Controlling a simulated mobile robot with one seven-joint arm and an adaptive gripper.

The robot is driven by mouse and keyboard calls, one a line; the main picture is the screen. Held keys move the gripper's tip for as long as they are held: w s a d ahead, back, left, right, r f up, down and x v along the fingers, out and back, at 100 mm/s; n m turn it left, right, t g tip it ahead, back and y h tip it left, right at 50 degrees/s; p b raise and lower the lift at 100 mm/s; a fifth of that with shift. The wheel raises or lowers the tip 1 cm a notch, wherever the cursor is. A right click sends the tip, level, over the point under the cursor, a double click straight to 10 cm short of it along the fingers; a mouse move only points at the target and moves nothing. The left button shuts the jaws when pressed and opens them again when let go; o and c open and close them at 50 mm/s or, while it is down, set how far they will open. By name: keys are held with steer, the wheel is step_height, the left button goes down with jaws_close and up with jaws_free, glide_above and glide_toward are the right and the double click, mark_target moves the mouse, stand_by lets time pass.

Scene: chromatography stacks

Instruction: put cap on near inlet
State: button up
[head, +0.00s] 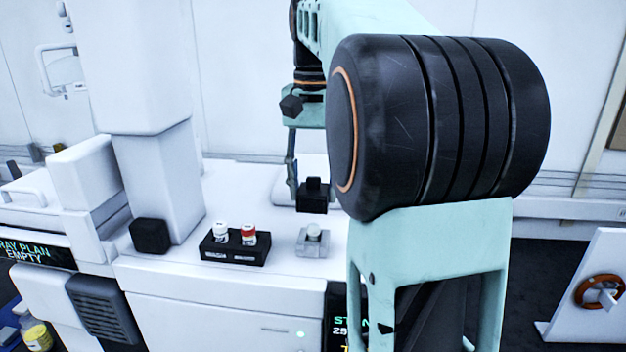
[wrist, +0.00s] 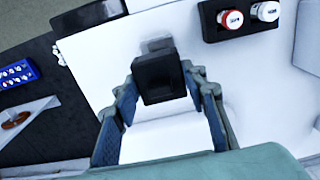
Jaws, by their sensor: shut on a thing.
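A black block with a smaller raised top (head: 313,196), which I take for the cap, is over the white bench top. In the wrist view the black block (wrist: 158,77) sits between my fingertips. My gripper (wrist: 161,78) is shut on it; in the head view only part of one finger shows beside it. A small grey block with a round white top (head: 313,239) stands in front of the black block. In the wrist view the grey block (wrist: 157,44) is mostly hidden behind it. I cannot tell which thing is the near inlet.
A black rack (head: 234,253) holds a white-capped vial (head: 221,229) and a red-capped vial (head: 248,235), left of the grey block. A black cube (head: 150,236) sits by the white column (head: 155,180). My arm hides the right side of the bench.

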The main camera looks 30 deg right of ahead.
mark_target(313, 226)
steer(key=shift+f+b, duration=2.35)
steer(key=shift+f, duration=0.75)
steer(key=shift+f+p, duration=0.15)
steer(key=shift+p, duration=0.55)
stand_by(0.4)
steer(key=o, duration=1.1)
steer(key=shift+o, duration=0.5)
steer(key=o, duration=1)
steer(key=shift+o, duration=0.2)
